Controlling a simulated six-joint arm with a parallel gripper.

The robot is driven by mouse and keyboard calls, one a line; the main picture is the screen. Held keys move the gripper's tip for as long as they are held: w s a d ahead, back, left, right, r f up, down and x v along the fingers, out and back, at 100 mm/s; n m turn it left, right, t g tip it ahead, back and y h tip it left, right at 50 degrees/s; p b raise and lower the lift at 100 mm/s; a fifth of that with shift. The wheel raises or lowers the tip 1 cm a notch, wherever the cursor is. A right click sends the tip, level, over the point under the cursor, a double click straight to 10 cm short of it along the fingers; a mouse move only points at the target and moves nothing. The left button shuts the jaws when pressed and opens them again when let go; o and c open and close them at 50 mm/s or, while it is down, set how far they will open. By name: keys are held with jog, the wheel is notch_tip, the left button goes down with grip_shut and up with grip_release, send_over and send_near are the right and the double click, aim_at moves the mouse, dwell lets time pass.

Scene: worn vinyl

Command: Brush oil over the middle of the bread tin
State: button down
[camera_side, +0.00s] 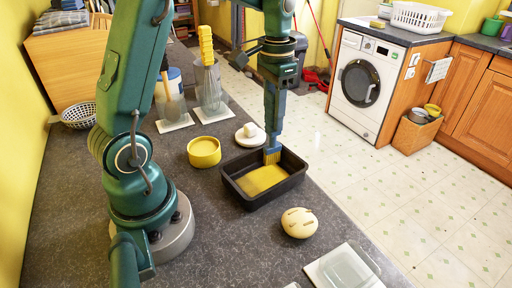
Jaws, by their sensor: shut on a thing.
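The bread tin (236,184) is a black rectangular tin on the dark worktop, with a yellow area (258,181) across its floor. My gripper (274,138) points down above the far right part of the tin. It is shut on a brush (272,156) with a blue upper part and yellowish bristles. The bristles are at the tin's far inner side; whether they touch the floor I cannot tell. A round yellow dish (204,152) stands to the left of the tin; its contents are unclear.
A round loaf (299,223) lies just in front of the tin. A white dish with a pale lump (251,134) stands behind it. Two clear containers (209,86) with utensils stand farther back. A clear lidded box (344,270) is at the front right edge.

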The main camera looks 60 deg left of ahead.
jog(key=shift+f, duration=0.1)
dwell(0.3)
jog(key=d, duration=0.6)
jog(key=shift+w+d, duration=0.3)
jog(key=shift+w, duration=0.1)
jog(key=shift+s, duration=0.1)
jog(key=shift+s+d, duration=0.15)
jog(key=shift+s, duration=0.85)
jog(key=shift+s+d, duration=0.15)
jog(key=shift+s, duration=0.85)
jog(key=s, duration=0.4)
jog(key=shift+s+d, duration=0.15)
jog(key=shift+d, duration=0.1)
